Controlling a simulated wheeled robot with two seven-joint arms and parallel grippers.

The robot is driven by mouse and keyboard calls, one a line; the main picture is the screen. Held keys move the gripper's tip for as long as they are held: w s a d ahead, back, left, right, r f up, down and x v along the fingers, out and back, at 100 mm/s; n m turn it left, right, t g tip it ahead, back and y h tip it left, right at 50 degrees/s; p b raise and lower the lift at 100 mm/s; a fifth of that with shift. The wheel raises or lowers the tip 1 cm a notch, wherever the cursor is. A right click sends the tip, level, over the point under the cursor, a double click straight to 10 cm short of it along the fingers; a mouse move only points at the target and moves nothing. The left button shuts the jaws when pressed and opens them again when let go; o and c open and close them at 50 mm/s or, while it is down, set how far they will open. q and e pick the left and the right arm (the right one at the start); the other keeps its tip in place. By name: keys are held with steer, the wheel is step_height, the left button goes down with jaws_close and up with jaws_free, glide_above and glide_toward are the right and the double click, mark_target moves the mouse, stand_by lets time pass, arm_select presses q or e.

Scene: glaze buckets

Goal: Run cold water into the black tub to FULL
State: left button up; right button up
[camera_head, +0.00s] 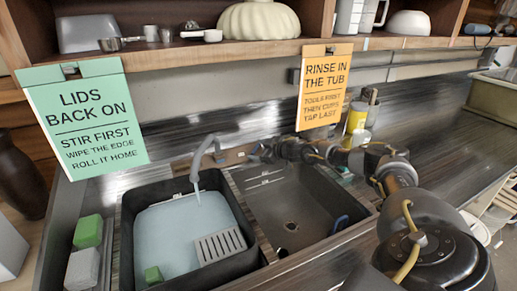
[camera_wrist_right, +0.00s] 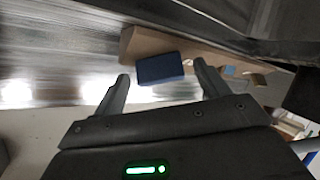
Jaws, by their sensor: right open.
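The black tub (camera_head: 128,240) sits in the left sink bay, with pale blue water (camera_head: 170,235) across it; a FULL mark cannot be made out. The grey tap (camera_head: 206,145) arches over the tub, and a thin pale stream (camera_head: 197,192) appears to fall from its spout. My right gripper (camera_head: 258,152) is behind the sinks, just right of the tap. In the right wrist view its two fingers (camera_wrist_right: 162,82) are apart, with a dark blue block (camera_wrist_right: 160,69), perhaps the cold handle, ahead between them. Contact cannot be told. My left gripper is out of view.
A grey slotted piece (camera_head: 220,245) and a green block (camera_head: 153,275) are in the tub. The right basin (camera_head: 290,205) is empty of water. Signs hang from the shelf (camera_head: 220,50) above; a yellow bottle (camera_head: 357,117) stands behind my right arm.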

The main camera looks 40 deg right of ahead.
steer(key=shift+w, duration=0.25)
steer(key=c, duration=1)
steer(key=shift+s+f+m, duration=0.1)
steer(key=shift+m, duration=0.3)
steer(key=m+h, duration=0.1)
steer(key=m+h+p, duration=0.1)
steer(key=m+t+p, duration=0.1)
steer(key=m, duration=0.1)
steer(key=shift+a+h, duration=0.25)
steer(key=shift+h, duration=0.15)
steer(key=shift+a+m+h+p, duration=0.1)
steer(key=shift+m+h+p, duration=1.35)
steer(key=shift+m, duration=0.95)
steer(key=shift+g+h, duration=0.25)
steer(key=shift+g, duration=0.05)
